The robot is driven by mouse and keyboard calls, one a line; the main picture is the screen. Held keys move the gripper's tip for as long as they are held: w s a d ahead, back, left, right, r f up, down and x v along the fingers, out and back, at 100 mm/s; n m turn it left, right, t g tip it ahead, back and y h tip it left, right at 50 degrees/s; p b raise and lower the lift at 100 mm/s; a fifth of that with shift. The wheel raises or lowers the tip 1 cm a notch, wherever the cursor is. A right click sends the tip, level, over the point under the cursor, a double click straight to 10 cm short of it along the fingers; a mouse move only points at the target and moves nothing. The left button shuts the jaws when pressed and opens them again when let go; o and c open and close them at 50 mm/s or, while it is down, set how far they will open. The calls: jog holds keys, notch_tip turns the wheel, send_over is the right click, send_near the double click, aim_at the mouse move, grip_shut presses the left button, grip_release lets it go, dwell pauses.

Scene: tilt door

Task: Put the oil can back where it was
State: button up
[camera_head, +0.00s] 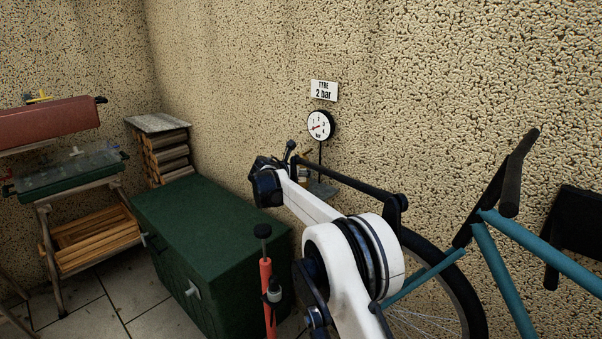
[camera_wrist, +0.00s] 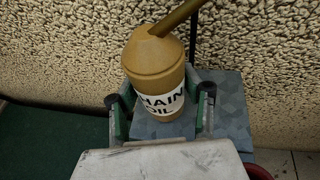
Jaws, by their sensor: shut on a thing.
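The oil can (camera_wrist: 155,65) is yellow-brown with a white "CHAIN OIL" label and a long spout slanting up to the right. In the wrist view it stands upright between the two fingers of my gripper (camera_wrist: 162,100), which is shut on it. Below and behind it is a small grey-blue patterned shelf (camera_wrist: 232,105) against the rough wall. I cannot tell whether the can's base touches the shelf. In the head view the shelf (camera_head: 323,190) shows below the gauge, and my arm hides most of the can.
A round pressure gauge (camera_head: 320,125) and a "TYRE 2 bar" sign (camera_head: 324,91) hang above the shelf. A green cabinet (camera_head: 190,230) stands to the left, a red pump (camera_head: 267,295) in front, and a teal bicycle (camera_head: 490,250) to the right.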

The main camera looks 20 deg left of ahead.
jog(key=shift+f, duration=0.1)
jog(key=o, duration=1.3)
jog(key=shift+o, duration=0.2)
jog(key=shift+s+r, duration=0.2)
jog(key=shift+r, duration=0.1)
jog(key=v, duration=1.1)
jog(key=shift+s+p, duration=0.35)
jog(key=shift+a+r, duration=0.1)
